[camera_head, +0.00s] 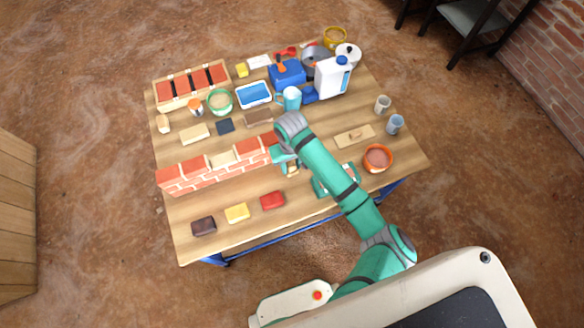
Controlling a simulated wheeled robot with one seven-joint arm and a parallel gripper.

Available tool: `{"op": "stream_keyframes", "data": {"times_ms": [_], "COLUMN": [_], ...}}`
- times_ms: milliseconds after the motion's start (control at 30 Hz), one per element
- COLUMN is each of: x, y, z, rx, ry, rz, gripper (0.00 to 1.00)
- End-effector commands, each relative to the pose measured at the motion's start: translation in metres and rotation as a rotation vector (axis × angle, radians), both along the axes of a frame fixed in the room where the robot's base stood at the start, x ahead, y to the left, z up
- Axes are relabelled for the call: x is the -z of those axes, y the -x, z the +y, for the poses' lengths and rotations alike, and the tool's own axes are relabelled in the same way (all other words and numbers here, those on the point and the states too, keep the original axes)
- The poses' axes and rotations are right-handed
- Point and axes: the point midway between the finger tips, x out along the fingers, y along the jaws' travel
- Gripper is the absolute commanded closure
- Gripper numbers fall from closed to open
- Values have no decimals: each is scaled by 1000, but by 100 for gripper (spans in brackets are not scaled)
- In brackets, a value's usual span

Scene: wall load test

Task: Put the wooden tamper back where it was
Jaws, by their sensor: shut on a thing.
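My gripper (287,163) is over the middle of the table, at the right end of the low brick wall (215,164). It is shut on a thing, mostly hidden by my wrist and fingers. A small tan and grey part, which looks like the wooden tamper (293,170), shows just under the fingers. I cannot tell whether it touches the table or the wall.
A green-framed item (320,187) lies partly behind my arm. A wooden float (355,135), an orange bowl (378,158) and two cups stand right. Dark, yellow and red blocks (272,200) lie along the front. A brick crate (191,85) is back left.

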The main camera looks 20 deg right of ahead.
Motion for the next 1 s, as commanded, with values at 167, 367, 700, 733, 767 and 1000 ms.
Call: {"op": "stream_keyframes", "data": {"times_ms": [167, 367, 700, 733, 767, 1000], "x": [24, 29, 32, 32, 32, 31], "y": [1, 1, 1, 1, 1, 1], "z": [-3, -3, -2, -2, -2, -1], "rx": [4, 4, 2, 2, 2, 1], "ry": [1, 0, -1, -1, -1, 0], "rz": [3, 0, 0, 0, 0, 0], "gripper": [89, 89, 47, 47, 47, 47]}}
